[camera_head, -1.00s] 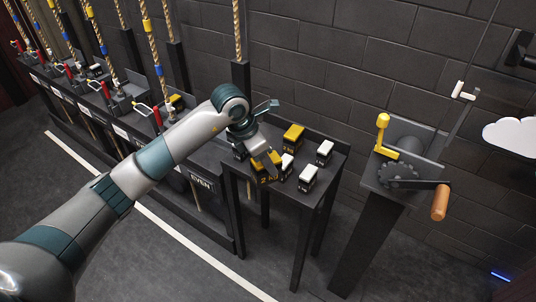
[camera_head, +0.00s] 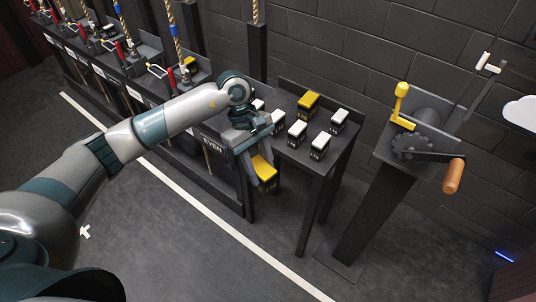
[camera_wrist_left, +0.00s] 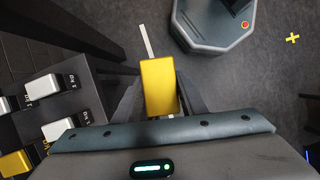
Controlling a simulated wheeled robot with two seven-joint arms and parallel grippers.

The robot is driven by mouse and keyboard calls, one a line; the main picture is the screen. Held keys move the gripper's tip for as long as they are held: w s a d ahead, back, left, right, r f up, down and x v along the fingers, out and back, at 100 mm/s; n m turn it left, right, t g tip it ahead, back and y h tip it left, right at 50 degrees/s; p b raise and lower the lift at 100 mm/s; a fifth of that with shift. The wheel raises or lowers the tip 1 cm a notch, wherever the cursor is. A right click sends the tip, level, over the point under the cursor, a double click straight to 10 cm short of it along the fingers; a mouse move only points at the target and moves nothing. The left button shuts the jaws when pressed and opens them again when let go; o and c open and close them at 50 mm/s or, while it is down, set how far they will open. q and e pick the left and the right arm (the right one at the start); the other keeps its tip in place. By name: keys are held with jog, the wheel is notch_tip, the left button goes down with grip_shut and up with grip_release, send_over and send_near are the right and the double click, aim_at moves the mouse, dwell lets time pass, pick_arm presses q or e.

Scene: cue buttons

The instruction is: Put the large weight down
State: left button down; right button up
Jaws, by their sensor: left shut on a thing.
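The large weight is a block with a yellow top (camera_head: 264,168) and dark sides. My left gripper (camera_head: 256,172) is shut on it and holds it in the air in front of the table's front left corner. In the left wrist view the yellow top (camera_wrist_left: 160,84) sits between the two fingers (camera_wrist_left: 160,98), over the dark floor. The table (camera_head: 318,166) is black with a raised back edge. My right gripper is in neither view.
Another yellow-topped weight (camera_head: 307,104) and several white-topped weights (camera_head: 297,132) stand on the table. A crank stand (camera_head: 410,150) is to the right. A long rack with ropes and red-handled levers (camera_head: 120,50) runs along the left. Open floor (camera_head: 190,250) lies in front.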

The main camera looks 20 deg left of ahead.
pick_arm(q)
jog(key=s+a+f+m+g+y, duration=0.2)
jog(key=s+a+m+y, duration=0.1)
jog(key=s+m, duration=0.8)
jog(key=shift+s+a+m+y, duration=0.25)
jog(key=shift+a+m+y, duration=0.15)
jog(key=shift+m, duration=0.1)
jog(key=shift+f, duration=0.1)
